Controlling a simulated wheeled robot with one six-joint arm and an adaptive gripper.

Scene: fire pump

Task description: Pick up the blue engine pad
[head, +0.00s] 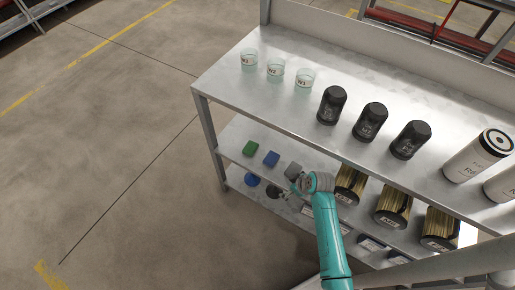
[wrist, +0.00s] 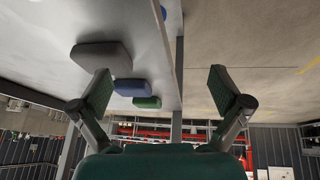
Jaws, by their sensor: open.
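The blue engine pad (head: 271,158) lies on the middle shelf, between a green pad (head: 250,147) and a grey pad (head: 293,170).
The top shelf (head: 225,84) overhangs, carrying glass beakers (head: 275,70), black canisters (head: 370,121) and white filters (head: 479,155). Brass-coloured filters (head: 394,206) stand right of the pads. A blue round item (head: 252,180) sits on the lower shelf. The floor at left is clear.

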